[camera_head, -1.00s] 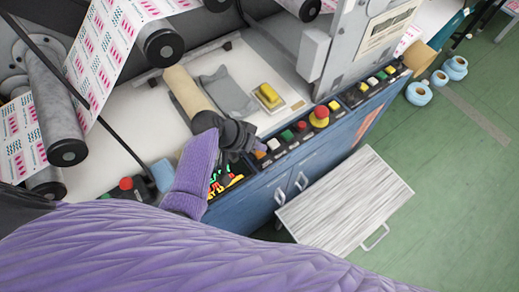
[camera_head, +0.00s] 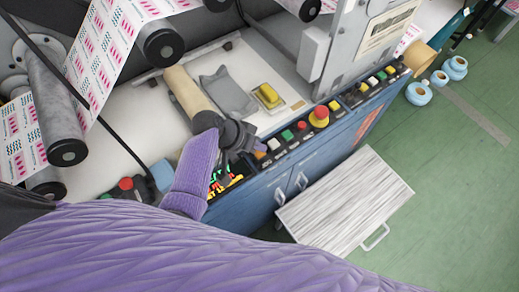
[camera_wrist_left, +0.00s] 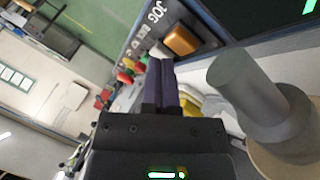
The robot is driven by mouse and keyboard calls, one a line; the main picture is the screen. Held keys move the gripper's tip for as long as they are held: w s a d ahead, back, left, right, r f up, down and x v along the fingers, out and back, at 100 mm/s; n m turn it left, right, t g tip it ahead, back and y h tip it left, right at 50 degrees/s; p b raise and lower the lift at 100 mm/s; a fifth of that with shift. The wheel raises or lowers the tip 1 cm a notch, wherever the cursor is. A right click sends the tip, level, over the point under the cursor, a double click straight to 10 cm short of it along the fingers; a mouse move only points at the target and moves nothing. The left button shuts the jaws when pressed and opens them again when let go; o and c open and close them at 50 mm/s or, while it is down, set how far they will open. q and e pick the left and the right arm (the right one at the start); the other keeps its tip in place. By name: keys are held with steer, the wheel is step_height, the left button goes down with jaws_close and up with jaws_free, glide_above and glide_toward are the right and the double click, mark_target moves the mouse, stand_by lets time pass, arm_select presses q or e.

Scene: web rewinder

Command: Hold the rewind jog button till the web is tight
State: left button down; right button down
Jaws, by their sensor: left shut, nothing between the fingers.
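The control panel (camera_head: 300,137) runs along the machine's front edge with a row of coloured buttons. An orange button (camera_head: 260,155) sits at its near end, and it also shows in the left wrist view (camera_wrist_left: 181,40) beside lettering that looks like "JOG". My left gripper (camera_head: 257,146) is shut and empty, close to this button. In the left wrist view its fingertips (camera_wrist_left: 160,66) point just left of and below the orange button, near a white one. I cannot tell whether they touch. The printed web (camera_head: 103,45) runs over rollers at left. My right gripper is not seen.
A red mushroom button (camera_head: 320,113) stands up farther along the panel. Another red button (camera_head: 126,184) is at the lower left. A lit display (camera_head: 222,180) lies below my wrist.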

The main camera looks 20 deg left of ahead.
mark_target(258, 153)
arm_select(q)
steer(key=shift+f, duration=0.4)
steer(key=shift+s+f+b, duration=0.1)
steer(key=shift+f+b, duration=0.45)
steer(key=shift+f, duration=0.05)
stand_by(2.2)
stand_by(0.8)
steer(key=shift+r+p, duration=1.05)
step_height(258, 153, up, 5)
steer(key=p, duration=0.5)
steer(key=shift+r, duration=0.1)
